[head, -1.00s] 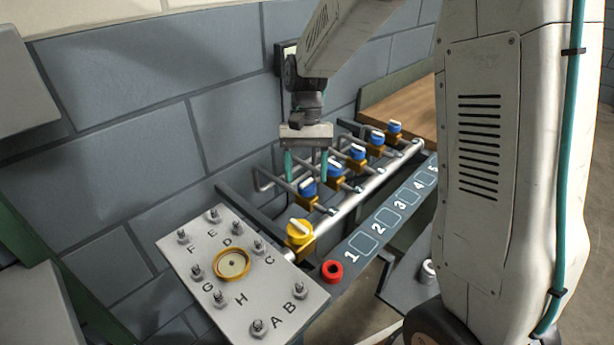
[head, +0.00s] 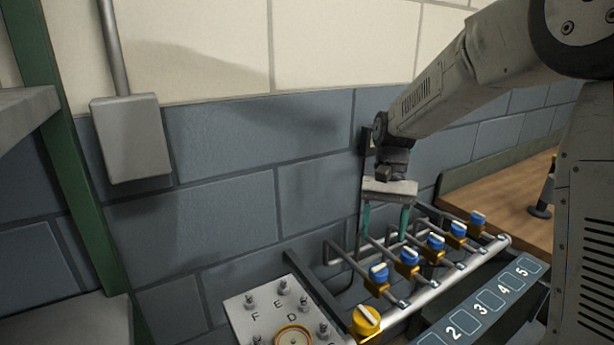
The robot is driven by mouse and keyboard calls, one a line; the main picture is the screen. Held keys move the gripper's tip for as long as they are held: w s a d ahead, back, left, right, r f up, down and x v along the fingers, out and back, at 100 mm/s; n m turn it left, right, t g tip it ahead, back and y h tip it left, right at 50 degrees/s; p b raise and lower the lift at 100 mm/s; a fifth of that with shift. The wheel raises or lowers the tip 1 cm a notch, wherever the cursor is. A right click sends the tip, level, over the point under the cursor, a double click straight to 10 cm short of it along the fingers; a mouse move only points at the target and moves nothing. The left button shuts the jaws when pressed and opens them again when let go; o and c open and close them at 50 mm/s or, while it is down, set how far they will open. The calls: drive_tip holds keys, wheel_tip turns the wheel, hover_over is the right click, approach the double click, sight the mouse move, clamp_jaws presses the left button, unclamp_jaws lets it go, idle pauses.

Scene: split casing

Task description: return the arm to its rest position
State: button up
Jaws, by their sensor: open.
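My gripper (head: 385,222) hangs at the end of my arm, fingers pointing down, in the head view. Its two teal fingers are apart with nothing held between them. It shows in front of the grey block wall, over the pipe rack with the valves. The arm reaches in from the upper right with its elbow raised. Whether the fingertips touch the pipes behind them I cannot tell.
A silver pipe (head: 450,275) carries several blue-handled valves (head: 378,273) and a yellow valve (head: 366,320). A numbered strip (head: 490,302) lies in front. A lettered plate (head: 250,310) with studs is cut off below. A wooden bench (head: 505,195) stands right, a grey wall box (head: 131,138) left.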

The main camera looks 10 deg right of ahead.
drive_tip(key=s+d+r+n+t+h, duration=0.1)
drive_tip(key=s+r+n+t, duration=0.1)
drive_tip(key=s, duration=1.1)
drive_tip(key=s+r+n+t, duration=0.2)
drive_tip(key=s+r+t, duration=0.1)
drive_tip(key=s, duration=1)
drive_tip(key=shift+s+d+r+h, duration=0.4)
drive_tip(key=shift+r, duration=0.3)
